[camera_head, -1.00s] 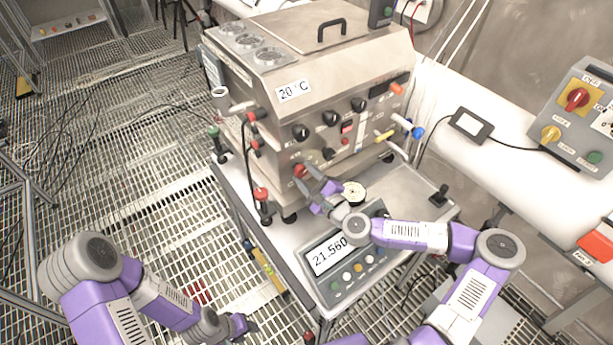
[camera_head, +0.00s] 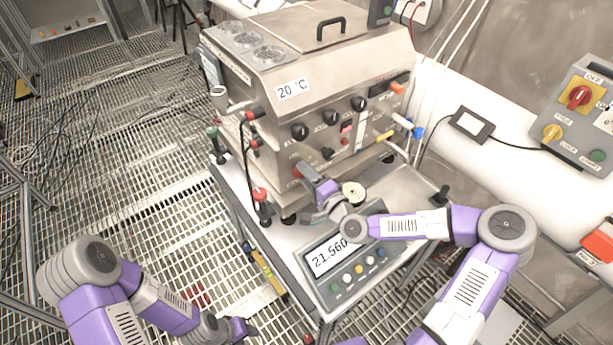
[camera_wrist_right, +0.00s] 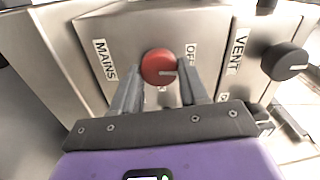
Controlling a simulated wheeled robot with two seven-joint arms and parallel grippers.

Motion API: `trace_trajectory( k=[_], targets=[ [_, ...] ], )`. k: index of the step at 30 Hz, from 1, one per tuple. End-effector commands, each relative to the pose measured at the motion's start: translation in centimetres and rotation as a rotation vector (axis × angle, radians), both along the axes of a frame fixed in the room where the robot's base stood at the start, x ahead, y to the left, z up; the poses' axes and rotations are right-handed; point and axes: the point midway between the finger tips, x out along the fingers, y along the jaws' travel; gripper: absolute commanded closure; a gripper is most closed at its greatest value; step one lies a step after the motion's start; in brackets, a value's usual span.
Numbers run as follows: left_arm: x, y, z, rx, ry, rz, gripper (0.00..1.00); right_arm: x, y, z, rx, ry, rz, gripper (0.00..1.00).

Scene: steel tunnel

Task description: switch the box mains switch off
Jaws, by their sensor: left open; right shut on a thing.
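The steel box (camera_head: 310,100) stands on a cart. Its mains switch is a red round knob low on the front panel, beside the labels MAINS and OFF in the right wrist view (camera_wrist_right: 158,67). The white mark on the knob points to the right in that view. My right gripper (camera_wrist_right: 160,85) has one finger on each side of the knob and is shut on it; in the head view it reaches the lower left of the panel (camera_head: 303,174). My left gripper (camera_head: 246,330) is open and empty, low over the floor grating.
A black VENT knob (camera_wrist_right: 286,62) sits right of the switch. Other black knobs (camera_head: 331,117) and hose fittings line the panel. A grey control box (camera_head: 585,115) is at right.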

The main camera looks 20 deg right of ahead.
Motion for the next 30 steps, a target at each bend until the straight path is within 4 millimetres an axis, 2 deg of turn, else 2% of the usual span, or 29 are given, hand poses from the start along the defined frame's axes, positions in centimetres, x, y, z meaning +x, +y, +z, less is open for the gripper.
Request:
trace_trajectory(
  k=[9,23,24,29,30],
  targets=[
    [0.0,0.0,-0.29,0.0,0.0,0.0,0.57,0.0,-0.01,0.06,-0.09,-0.034,-0.001,0.87],
    [0.0,0.0,-0.3,0.0,0.0,0.0,0.57,0.01,0.0,0.07,-0.104,-0.039,0.0,0.87],
    [0.0,0.0,-0.3,0.0,0.0,0.0,0.57,0.0,0.0,0.07,-0.104,-0.039,0.0,0.55],
    [0.0,0.0,-0.3,0.0,0.0,0.0,0.57,0.0,0.0,0.06,-0.103,-0.038,0.0,0.31],
    [0.0,0.0,-0.3,0.0,0.0,0.0,0.57,0.0,0.0,0.06,-0.102,-0.037,0.0,0.31]
  ],
)
